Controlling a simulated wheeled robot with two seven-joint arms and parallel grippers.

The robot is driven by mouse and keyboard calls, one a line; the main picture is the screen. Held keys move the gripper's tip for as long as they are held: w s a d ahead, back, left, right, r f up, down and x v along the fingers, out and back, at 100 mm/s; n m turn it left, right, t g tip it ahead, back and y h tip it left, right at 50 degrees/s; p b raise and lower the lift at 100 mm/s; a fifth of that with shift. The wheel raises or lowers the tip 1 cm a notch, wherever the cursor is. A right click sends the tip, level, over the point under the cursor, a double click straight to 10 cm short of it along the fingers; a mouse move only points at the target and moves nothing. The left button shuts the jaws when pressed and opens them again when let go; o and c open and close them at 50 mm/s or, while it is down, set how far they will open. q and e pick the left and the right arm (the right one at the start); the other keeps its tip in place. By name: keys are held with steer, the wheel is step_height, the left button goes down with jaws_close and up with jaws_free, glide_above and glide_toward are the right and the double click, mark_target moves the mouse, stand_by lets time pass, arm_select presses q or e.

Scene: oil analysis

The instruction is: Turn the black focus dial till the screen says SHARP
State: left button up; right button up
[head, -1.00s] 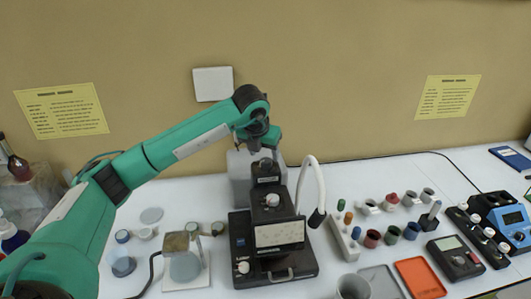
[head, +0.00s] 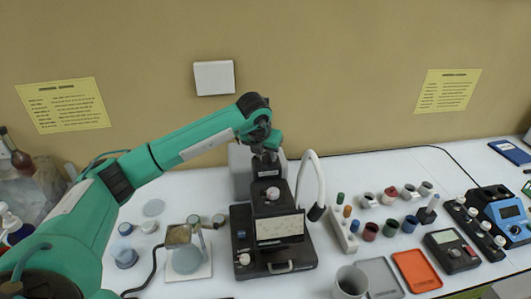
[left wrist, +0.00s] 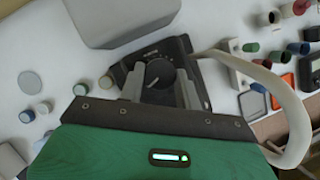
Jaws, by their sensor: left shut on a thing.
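The black focus dial (left wrist: 159,73) sits on top of the dark instrument (head: 272,262). A pale pointer line shows on the dial in the left wrist view. My left gripper (left wrist: 160,82) reaches down from above with one finger on each side of the dial, shut on it. In the head view the left gripper (head: 266,155) is at the top of the instrument's column and hides the dial. The screen (head: 280,228) on the instrument's front shows a pale speckled picture; I cannot read any word on it. My right gripper is not in view.
A white curved lamp neck (head: 318,178) rises just right of the instrument. A grey box (head: 241,170) stands behind it. A glass vessel on a stand (head: 187,259) is at left. Several coloured vials, a grey tray (head: 378,276) and an orange tray (head: 416,270) lie at right.

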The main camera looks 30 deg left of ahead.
arm_select(q)
steer(key=shift+a+f+m+h+b, duration=0.15)
steer(key=shift+m+h+b, duration=0.15)
steer(key=shift+m+b, duration=0.6)
steer(key=m+h+b, duration=0.1)
steer(key=m+b, duration=0.1)
steer(key=b, duration=0.1)
steer(key=m+h+b, duration=0.1)
steer(key=m+b, duration=0.1)
steer(key=m, duration=0.1)
steer(key=shift+w+a+g, duration=0.1)
steer(key=shift+g, duration=0.2)
steer(key=shift+r+m+h+b, duration=0.2)
steer(key=shift+m+h+b, duration=0.3)
steer(key=shift+m, duration=0.6)
steer(key=shift+g, duration=0.3)
steer(key=shift+m, duration=0.3)
steer(key=o, duration=1)
